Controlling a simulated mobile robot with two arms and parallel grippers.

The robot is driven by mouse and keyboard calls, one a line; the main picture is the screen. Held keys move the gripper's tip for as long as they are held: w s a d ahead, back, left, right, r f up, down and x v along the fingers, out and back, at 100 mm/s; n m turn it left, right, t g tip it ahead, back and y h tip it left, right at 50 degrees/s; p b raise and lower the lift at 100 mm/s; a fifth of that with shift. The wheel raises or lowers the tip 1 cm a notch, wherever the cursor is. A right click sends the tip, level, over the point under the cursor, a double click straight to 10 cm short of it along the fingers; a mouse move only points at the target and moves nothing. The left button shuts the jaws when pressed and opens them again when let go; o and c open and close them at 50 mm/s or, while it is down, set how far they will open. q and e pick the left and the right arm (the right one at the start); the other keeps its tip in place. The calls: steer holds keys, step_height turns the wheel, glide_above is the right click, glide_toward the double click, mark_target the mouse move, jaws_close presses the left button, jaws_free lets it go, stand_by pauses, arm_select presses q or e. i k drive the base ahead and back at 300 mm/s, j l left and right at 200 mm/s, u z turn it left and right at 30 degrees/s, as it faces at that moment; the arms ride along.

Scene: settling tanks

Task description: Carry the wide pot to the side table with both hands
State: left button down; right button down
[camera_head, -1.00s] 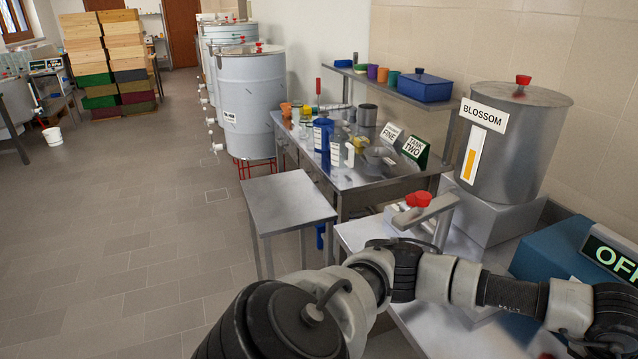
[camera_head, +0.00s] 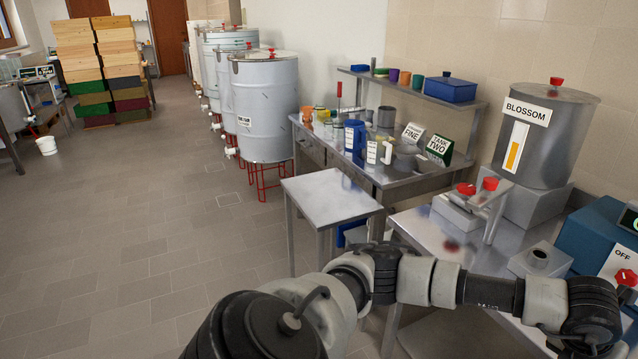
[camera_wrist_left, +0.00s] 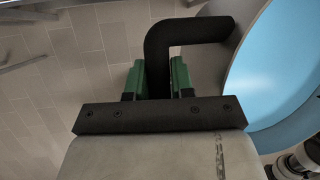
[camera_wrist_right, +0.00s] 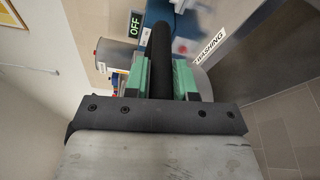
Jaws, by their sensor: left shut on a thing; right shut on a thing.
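The wide pot (camera_wrist_left: 268,70) shows in part at the right of the left wrist view, with a pale blue curved inside. My left gripper (camera_wrist_left: 155,80) is shut on its dark bent handle (camera_wrist_left: 190,30). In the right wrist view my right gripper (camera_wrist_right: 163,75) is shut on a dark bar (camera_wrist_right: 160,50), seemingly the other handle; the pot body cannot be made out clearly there. The pot and both grippers are out of the head view. A small bare steel table (camera_head: 332,197), seemingly the side table, stands ahead, near the middle of the head view.
A steel bench (camera_head: 455,245) with red-handled fittings and the BLOSSOM tank (camera_head: 540,155) stands at the right. A cluttered worktable (camera_head: 420,180) is behind the small table. Drums (camera_head: 265,105) line the wall. The tiled floor (camera_head: 130,250) at left is clear.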

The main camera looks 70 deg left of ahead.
mark_target(328, 193)
steer(key=k+u, duration=0.2)
steer(key=u, duration=0.25)
steer(key=k+j+u, duration=0.1)
steer(key=u, duration=0.35)
steer(key=i+j+u, duration=0.45)
steer(key=j+u, duration=0.15)
steer(key=i+j, duration=1.45)
steer(key=i, duration=0.25)
